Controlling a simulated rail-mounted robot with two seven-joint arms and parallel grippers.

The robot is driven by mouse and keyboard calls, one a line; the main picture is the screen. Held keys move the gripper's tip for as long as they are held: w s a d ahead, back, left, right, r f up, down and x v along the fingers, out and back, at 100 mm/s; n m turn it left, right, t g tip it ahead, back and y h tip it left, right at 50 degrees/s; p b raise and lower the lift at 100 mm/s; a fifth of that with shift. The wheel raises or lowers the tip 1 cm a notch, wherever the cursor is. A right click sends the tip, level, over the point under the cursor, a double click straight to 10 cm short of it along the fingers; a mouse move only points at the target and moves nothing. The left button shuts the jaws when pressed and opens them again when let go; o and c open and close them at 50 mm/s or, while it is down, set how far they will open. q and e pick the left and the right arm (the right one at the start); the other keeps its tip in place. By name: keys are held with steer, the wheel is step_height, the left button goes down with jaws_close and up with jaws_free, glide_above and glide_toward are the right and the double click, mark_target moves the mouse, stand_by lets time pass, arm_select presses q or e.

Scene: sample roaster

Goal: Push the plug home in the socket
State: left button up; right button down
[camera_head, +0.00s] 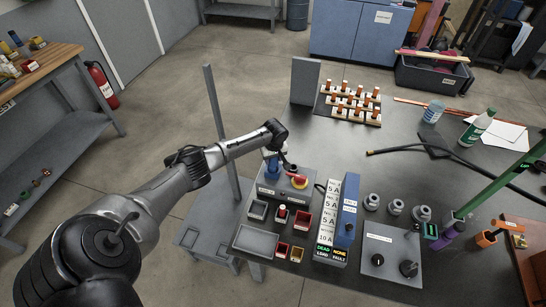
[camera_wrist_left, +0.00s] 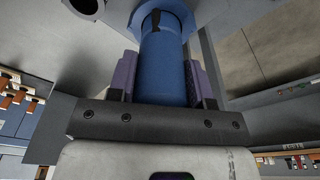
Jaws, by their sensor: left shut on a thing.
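My left gripper (camera_head: 275,157) reaches over the grey control box (camera_head: 285,186) at the near left of the bench. In the left wrist view its two purple-padded fingers (camera_wrist_left: 161,72) are shut on the sides of a blue cylindrical plug (camera_wrist_left: 163,66). The plug's far end meets a wider blue collar (camera_wrist_left: 178,17), which appears to be the socket, on a pale grey surface. A dark slot or key shows at the top of the plug. I cannot tell how deep the plug sits. My right gripper is not in view.
Small bins (camera_head: 259,210), a blue breaker panel (camera_head: 347,211) and a grey switch box (camera_head: 391,254) stand nearby. A grey upright post (camera_head: 220,130) rises behind my left forearm. The bench middle is fairly clear.

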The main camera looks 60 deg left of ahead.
arm_select(q)
steer(key=shift+f+b, duration=0.45)
steer(key=shift+f, duration=0.55)
steer(key=shift+f, duration=0.1)
steer(key=o, duration=1.1)
steer(key=r+p, duration=0.1)
steer(key=r, duration=0.3)
steer(key=d+r+p, duration=0.1)
steer(key=r, duration=0.3)
steer(key=r+p, duration=0.1)
steer(key=r, duration=0.3)
steer(key=shift+s+d+r, duration=0.15)
steer(key=shift+d+r, duration=0.05)
steer(key=shift+r, duration=0.1)
steer(key=shift+d+r, duration=0.1)
steer(key=shift+r, duration=0.5)
